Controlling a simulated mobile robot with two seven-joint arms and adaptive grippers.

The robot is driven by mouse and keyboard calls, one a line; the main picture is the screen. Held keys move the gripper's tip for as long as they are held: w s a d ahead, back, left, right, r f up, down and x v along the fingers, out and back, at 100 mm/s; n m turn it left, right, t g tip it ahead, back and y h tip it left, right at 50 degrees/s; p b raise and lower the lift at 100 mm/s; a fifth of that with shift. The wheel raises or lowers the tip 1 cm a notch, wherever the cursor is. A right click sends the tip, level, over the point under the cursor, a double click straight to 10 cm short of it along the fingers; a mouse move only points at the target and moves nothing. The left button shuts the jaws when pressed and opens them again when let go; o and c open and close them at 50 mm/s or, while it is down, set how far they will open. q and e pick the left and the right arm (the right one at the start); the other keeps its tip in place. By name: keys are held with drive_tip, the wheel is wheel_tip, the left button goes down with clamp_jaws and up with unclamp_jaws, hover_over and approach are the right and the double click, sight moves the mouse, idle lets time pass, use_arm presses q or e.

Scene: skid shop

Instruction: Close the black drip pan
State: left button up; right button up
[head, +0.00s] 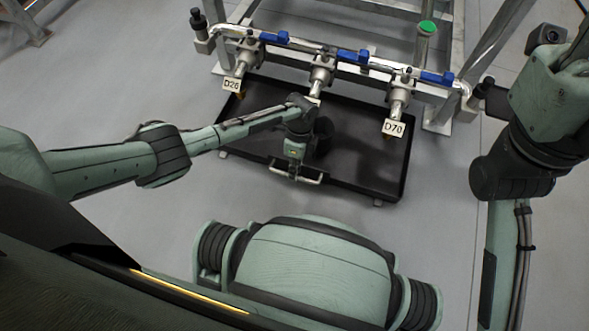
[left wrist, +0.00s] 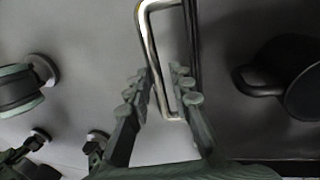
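The black drip pan (head: 368,174) lies low under the pipe rack and sticks out well in front of it. Its metal handle (head: 312,180) is on the near edge. My left gripper (head: 294,172) is down at this handle. In the left wrist view the handle (left wrist: 147,40) shows as a bent shiny bar that runs between the two fingers (left wrist: 162,84). A gap shows between the bar and the right-hand finger, so the fingers look open around it. Contact with the left-hand finger is unclear. My right arm is at the right, with its gripper out of view.
A pipe with blue-handled valves (head: 352,57) and tags D20 (head: 231,84) and D70 (head: 393,128) crosses above the pan's rear. A dark cup-like container (head: 323,135) stands at the pan; it also shows in the left wrist view (left wrist: 303,93). The floor in front is clear.

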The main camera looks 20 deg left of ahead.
use_arm(q)
drive_tip(key=shift+o, duration=1.3)
drive_tip(key=shift+w+r, duration=0.1)
drive_tip(key=shift+w, duration=0.1)
drive_tip(key=shift+s, duration=0.15)
drive_tip(key=v, duration=1.2)
